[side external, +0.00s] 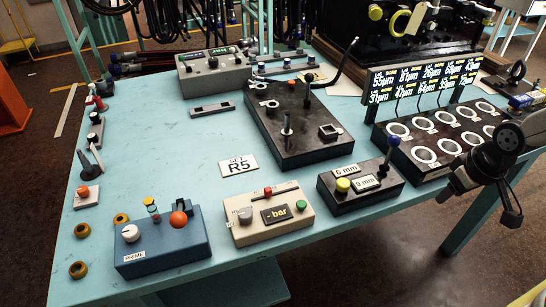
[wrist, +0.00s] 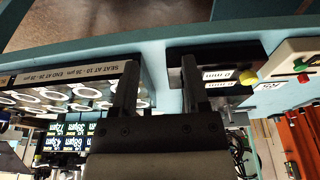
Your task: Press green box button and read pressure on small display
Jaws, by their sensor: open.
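The beige box (side external: 268,230) stands near the table's front edge, left of the black gauge box. Its green button (side external: 302,205) is at the right end of its top. Its small dark display (side external: 276,213) reads "- bar", with no number. A red button (side external: 267,191) and a grey knob (side external: 245,215) are on it too. My gripper (side external: 442,194) is at the right, beyond the black gauge box and well apart from the beige box. The wrist view shows its two fingers (wrist: 157,78) apart and empty, with part of the beige box (wrist: 292,52) at the right edge.
The black gauge box (side external: 360,197) with a yellow button and upright lever stands between my gripper and the beige box. A black ring tray (side external: 385,160) with lit displays is behind my gripper. A blue PRIME box (side external: 160,245) is at front left. The table's left middle is clear.

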